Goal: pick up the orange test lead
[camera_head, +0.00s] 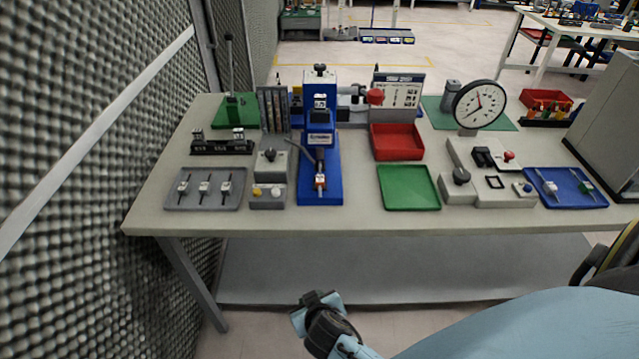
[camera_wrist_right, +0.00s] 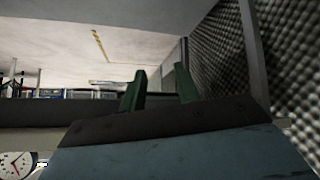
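I cannot pick out an orange test lead for certain in either view. Small red-tipped pieces stand in the grey tray (camera_head: 232,202) at the table's left, and one is in the blue press (camera_head: 321,130). My right gripper (camera_wrist_right: 160,88) shows two dark green fingers apart in the right wrist view, with nothing between them. In the head view my right arm comes in from the lower right, in front of and below the table edge; its fingers cannot be made out there. My left gripper is not in view.
The table (camera_head: 300,220) also holds a red tray (camera_head: 398,142), a green tray (camera_head: 408,188), a dial gauge (camera_head: 479,104), a switch panel (camera_head: 488,190), a blue tray (camera_head: 567,203) and a red bin (camera_head: 546,98). A mesh wall (camera_head: 90,150) stands close on the left.

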